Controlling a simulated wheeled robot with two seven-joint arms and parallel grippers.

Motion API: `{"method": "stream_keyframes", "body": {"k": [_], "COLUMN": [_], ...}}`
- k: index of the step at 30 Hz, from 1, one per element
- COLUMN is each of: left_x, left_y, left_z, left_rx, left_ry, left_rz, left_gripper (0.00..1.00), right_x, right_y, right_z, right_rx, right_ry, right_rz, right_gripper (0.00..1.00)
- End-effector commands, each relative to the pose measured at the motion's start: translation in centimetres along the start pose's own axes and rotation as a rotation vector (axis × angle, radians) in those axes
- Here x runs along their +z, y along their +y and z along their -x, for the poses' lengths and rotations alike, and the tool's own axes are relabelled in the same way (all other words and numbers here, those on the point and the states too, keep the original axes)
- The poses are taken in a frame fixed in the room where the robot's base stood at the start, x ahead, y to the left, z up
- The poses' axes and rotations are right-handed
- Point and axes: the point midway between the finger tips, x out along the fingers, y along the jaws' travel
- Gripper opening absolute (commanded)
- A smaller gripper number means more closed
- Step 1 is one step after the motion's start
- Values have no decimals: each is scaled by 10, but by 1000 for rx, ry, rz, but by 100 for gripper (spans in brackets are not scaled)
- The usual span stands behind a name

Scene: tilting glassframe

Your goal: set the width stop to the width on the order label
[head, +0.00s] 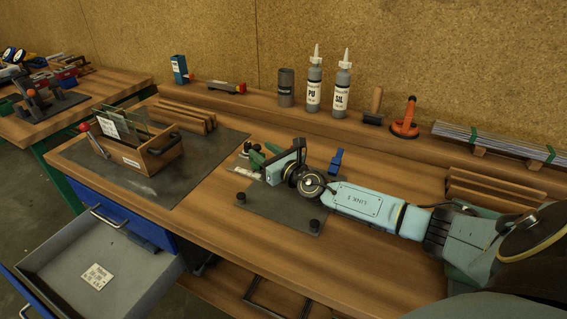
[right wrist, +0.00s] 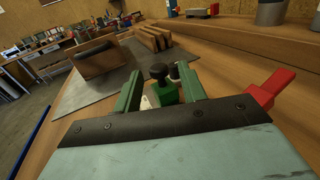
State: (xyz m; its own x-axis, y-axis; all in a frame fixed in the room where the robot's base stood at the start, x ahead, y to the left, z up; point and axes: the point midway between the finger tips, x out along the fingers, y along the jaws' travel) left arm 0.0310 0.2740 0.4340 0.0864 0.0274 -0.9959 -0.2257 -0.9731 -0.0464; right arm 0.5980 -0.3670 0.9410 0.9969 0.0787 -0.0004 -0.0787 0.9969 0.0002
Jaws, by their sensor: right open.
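The width stop, a small green block with a black knob (right wrist: 160,80), shows in the right wrist view between my right gripper's green fingers (right wrist: 158,92). A pale strip lies beside it, its marks too small to read. In the head view my right gripper (head: 262,158) reaches in from the right, low over the bench at the dark plate (head: 285,207), and mostly hides the stop. The gripper is open; I cannot tell whether a finger touches the stop. A white printed label (head: 97,276) lies in the open drawer (head: 135,295); its text is unreadable. My left gripper is out of view.
A wooden box (head: 160,157) with glass panes and a red-handled tool stands on a grey mat at the left. Bottles (head: 314,88) and a grey can (head: 286,88) stand on the back ledge. A red part (right wrist: 268,95) is close to the right finger in the wrist view.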

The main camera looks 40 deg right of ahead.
Motion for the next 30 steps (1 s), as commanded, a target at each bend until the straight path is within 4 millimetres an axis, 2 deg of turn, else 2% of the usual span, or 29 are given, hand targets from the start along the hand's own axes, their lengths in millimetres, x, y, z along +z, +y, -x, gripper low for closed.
{"method": "stream_keyframes", "body": {"k": [1, 9, 15, 21, 30], "left_x": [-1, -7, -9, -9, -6], "left_y": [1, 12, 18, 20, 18], "left_z": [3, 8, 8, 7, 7], "left_rx": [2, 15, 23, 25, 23], "left_ry": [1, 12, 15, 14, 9], "left_rz": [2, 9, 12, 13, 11], "left_gripper": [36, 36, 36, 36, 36], "right_x": [0, -1, -1, -1, 0], "right_y": [-1, -1, -1, -1, -1], "right_z": [11, 62, 90, 103, 104], "right_rx": [1, 1, 0, -1, -1], "right_ry": [4, 4, 3, 2, 0], "right_rz": [2, 2, 3, 2, 2], "right_gripper": [41, 41, 41, 41, 41]}}
